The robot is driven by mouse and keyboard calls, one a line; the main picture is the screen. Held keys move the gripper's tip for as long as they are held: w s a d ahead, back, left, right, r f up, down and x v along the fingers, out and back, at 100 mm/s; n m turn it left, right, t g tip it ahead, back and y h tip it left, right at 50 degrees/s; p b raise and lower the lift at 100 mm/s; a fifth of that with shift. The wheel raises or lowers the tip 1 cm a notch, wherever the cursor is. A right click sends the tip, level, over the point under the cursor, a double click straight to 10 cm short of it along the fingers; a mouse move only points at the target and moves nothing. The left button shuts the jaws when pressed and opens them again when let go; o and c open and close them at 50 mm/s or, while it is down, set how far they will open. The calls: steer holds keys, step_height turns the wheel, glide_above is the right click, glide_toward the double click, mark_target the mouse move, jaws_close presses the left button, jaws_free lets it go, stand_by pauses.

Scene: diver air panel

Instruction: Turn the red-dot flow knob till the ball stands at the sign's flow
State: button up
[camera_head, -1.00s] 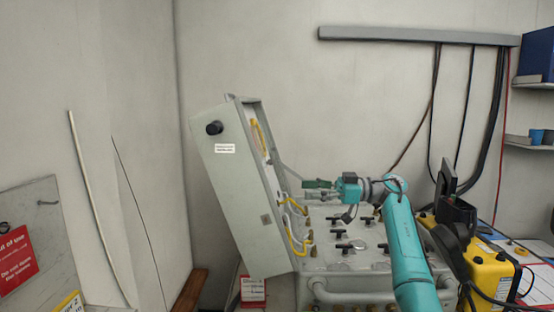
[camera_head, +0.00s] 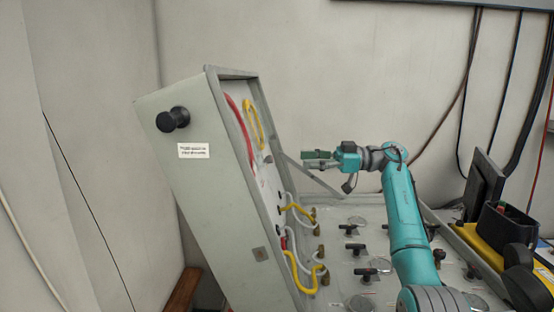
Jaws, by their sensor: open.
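The air panel is a grey box with an open, tilted cover (camera_head: 205,165). A black knob (camera_head: 173,119) sticks out of the cover's outer face at the upper left. A small white label (camera_head: 194,151) is below it, too small to read. I cannot make out a red dot, a flow tube, a ball or the flow sign. My gripper (camera_head: 318,160) is open and empty. It is above the panel deck, to the right of the cover, and apart from it.
Yellow hoses (camera_head: 300,272) and a red hose (camera_head: 237,120) run inside the cover. Several black T-handles (camera_head: 366,271) stand on the deck. A yellow case (camera_head: 480,245) with black gear is at the right. Dark cables hang on the back wall.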

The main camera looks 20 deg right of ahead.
mark_target(268, 159)
steer(key=x, duration=0.9)
steer(key=shift+s+a, duration=0.1)
jaws_close()
